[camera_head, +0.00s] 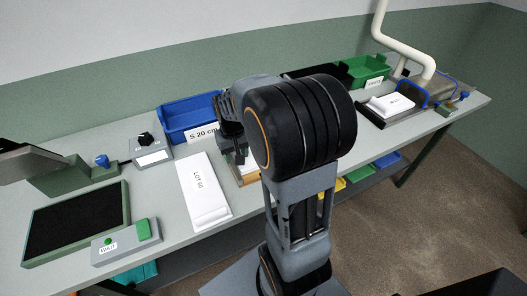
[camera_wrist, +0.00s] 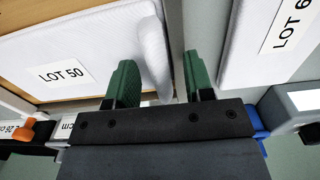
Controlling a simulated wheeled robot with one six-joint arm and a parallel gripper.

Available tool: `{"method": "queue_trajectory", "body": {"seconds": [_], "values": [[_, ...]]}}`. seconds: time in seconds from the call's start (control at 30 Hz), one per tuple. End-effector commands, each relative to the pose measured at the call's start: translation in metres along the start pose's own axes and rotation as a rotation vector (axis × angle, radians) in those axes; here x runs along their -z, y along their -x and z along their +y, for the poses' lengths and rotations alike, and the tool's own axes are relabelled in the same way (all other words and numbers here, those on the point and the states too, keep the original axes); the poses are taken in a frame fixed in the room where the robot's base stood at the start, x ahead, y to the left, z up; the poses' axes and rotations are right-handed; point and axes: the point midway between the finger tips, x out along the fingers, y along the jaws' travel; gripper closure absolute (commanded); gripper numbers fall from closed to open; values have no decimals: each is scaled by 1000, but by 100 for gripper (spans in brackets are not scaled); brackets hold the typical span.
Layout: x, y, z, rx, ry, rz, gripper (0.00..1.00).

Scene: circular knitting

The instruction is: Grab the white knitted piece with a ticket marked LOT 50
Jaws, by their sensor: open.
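The white knitted piece with the LOT 50 ticket (camera_wrist: 66,73) lies on a wooden board (camera_wrist: 28,88) at the left of the wrist view. Its thick rounded edge (camera_wrist: 154,62) shows between the two green fingertips of my gripper (camera_wrist: 159,62). My gripper is open and not closed on it. Whether a finger touches the piece I cannot tell. In the head view my gripper (camera_head: 236,138) is over the table, and my arm hides most of this board and piece.
Another white piece (camera_head: 202,188), its ticket partly readable as LOT 6, lies just beside; it also shows in the wrist view (camera_wrist: 262,45). A blue bin (camera_head: 189,112) marked S 20 cm stands behind. A black pad (camera_head: 75,222) and a WAIT box (camera_head: 125,243) are left.

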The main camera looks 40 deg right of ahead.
Motion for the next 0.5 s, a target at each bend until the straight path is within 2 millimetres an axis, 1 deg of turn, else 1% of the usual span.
{"method": "queue_trajectory", "body": {"seconds": [0.07,0.5], "values": [[0,0,0,0,0,0,53],[0,0,0,0,0,0,95]]}}
